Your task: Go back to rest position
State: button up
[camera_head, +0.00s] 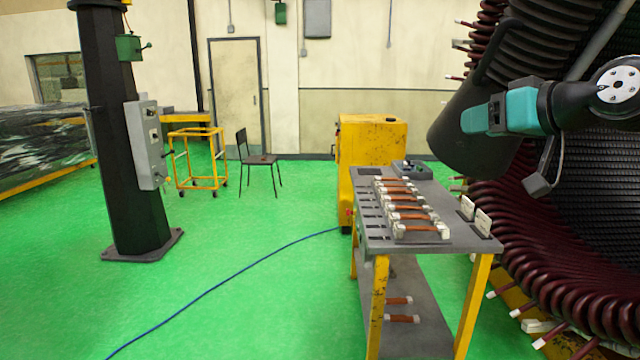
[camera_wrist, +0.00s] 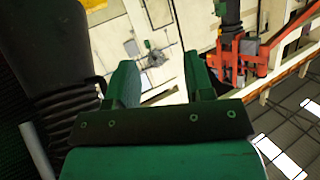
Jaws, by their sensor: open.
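My gripper (camera_head: 474,119) is raised at the right of the head view, with its teal fingers pointing left. It is above and to the right of the workbench, in front of a dark grey cylinder by the stator. In the wrist view, the two green fingers of my gripper (camera_wrist: 162,80) stand apart with nothing between them. The stator (camera_head: 560,250), with its dark red coils, fills the right side of the head view.
The grey workbench (camera_head: 458,238) on yellow legs holds several copper-coloured pieces with white ends. A yellow cabinet (camera_head: 375,140) stands behind it. A dark column (camera_head: 135,220) is at the left. A blue cable (camera_head: 215,284) crosses the otherwise open green floor.

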jog(key=s+a+f+n+g, duration=0.2)
jog(key=s+a+f+g, duration=0.6)
jog(key=s+a+f, duration=0.5)
jog(key=s+f+g+h, duration=0.1)
jog(key=s+f+g, duration=0.1)
jog(key=s, duration=0.5)
jog(key=s+d+f+n+g, duration=0.1)
jog(key=s+f+g, duration=0.2)
jog(key=s, duration=0.5)
jog(key=shift+f+n+h, duration=0.25)
jog(key=shift+n+h, duration=0.05)
jog(key=shift+h, duration=0.1)
